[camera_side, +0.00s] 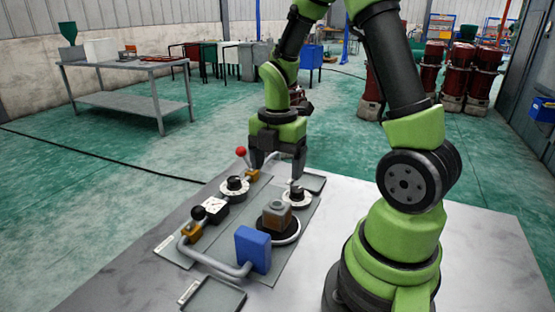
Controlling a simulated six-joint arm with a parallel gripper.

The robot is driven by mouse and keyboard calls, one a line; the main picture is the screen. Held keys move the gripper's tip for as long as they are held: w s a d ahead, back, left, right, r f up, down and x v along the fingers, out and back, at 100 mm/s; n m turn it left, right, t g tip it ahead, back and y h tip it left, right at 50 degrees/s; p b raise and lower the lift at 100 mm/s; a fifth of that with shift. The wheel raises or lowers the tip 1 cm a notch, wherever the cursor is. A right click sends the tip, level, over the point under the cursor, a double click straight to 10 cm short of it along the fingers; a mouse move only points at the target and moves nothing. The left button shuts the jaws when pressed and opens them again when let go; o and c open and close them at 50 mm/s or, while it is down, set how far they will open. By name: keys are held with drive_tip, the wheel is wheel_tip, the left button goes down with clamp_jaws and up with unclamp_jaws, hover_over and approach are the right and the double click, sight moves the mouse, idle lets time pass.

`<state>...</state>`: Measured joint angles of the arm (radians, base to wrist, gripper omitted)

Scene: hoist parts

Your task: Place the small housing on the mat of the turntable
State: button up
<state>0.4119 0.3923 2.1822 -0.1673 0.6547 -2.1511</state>
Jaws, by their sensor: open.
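The small housing (277,215), a brownish block with a grey top, appears to sit upright on the dark round mat of the turntable (290,238), whose pale rim shows around the front. My gripper (277,172) points down behind the housing, above the far end of the grey panel. Its two fingers are spread apart with nothing visible between them. It is apart from the housing. The housing's far side and the mat beneath it are hidden.
Dials (235,188) and (297,198), a red-knobbed lever (241,152), a gauge (215,208) and a blue box (253,249) with a grey pipe crowd the panel. An empty shallow tray (215,297) lies at the front. The table's right side (485,265) is clear.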

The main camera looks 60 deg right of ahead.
drive_tip(key=s+a+r+m+t+y, duration=0.1)
drive_tip(key=s+a+r+m+t, duration=0.2)
drive_tip(key=a+r+m, duration=0.3)
drive_tip(key=s+a+r+m+t+y, duration=0.1)
drive_tip(key=s+a+r+m+t, duration=0.3)
drive_tip(key=r+m, duration=0.5)
drive_tip(key=s+a+m, duration=0.1)
drive_tip(key=a+m, duration=0.1)
drive_tip(key=m, duration=0.5)
drive_tip(key=shift+s+a+r, duration=0.3)
drive_tip(key=shift+s+a, duration=0.05)
drive_tip(key=shift+a, duration=0.05)
